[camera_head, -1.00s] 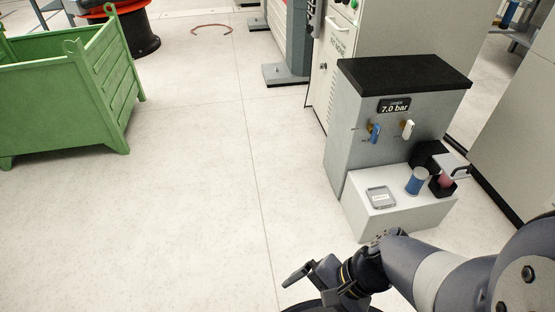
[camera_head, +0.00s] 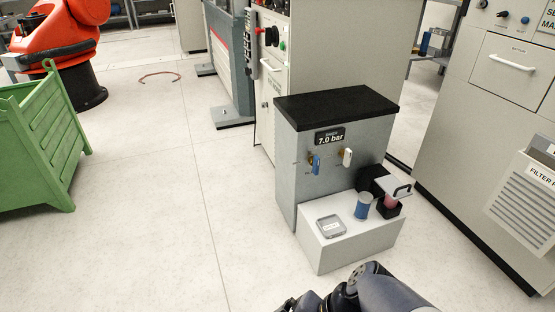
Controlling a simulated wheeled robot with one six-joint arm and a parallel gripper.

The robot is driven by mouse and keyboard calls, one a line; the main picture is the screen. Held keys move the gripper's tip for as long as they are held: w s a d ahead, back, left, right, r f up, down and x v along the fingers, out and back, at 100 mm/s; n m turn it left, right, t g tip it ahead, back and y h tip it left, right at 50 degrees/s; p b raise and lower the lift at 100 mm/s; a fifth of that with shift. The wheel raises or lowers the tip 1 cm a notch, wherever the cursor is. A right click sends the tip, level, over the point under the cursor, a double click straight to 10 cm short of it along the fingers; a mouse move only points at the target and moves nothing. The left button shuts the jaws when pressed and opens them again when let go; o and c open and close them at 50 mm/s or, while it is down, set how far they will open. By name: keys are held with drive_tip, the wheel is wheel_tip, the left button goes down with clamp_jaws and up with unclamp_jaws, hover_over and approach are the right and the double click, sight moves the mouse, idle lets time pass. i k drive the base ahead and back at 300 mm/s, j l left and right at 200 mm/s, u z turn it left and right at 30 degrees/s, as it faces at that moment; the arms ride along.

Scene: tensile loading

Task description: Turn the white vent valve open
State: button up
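The white vent valve (camera_head: 347,156) is a small white lever on the front of a grey cabinet (camera_head: 292,165). Its handle looks about upright, slightly tilted. A blue valve lever (camera_head: 316,165) is just left of it, also about upright. A dark display (camera_head: 329,137) above them reads 7.0 bar. My gripper (camera_head: 290,304) is at the bottom edge of the picture, low and in front of the cabinet, well apart from the valve. It is cut off by the frame, so its fingers and opening do not show clearly.
A white step (camera_head: 330,253) juts out below the valves. It carries a small grey tray (camera_head: 331,226), a blue cylinder (camera_head: 362,205) and a black holder (camera_head: 388,209) with a pink piece. A green crate (camera_head: 40,150) stands left. The floor between is clear.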

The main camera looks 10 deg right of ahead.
sight(346, 154)
drive_tip(key=i+j+z, duration=0.15)
drive_tip(key=i+z, duration=0.15)
drive_tip(key=i, duration=0.55)
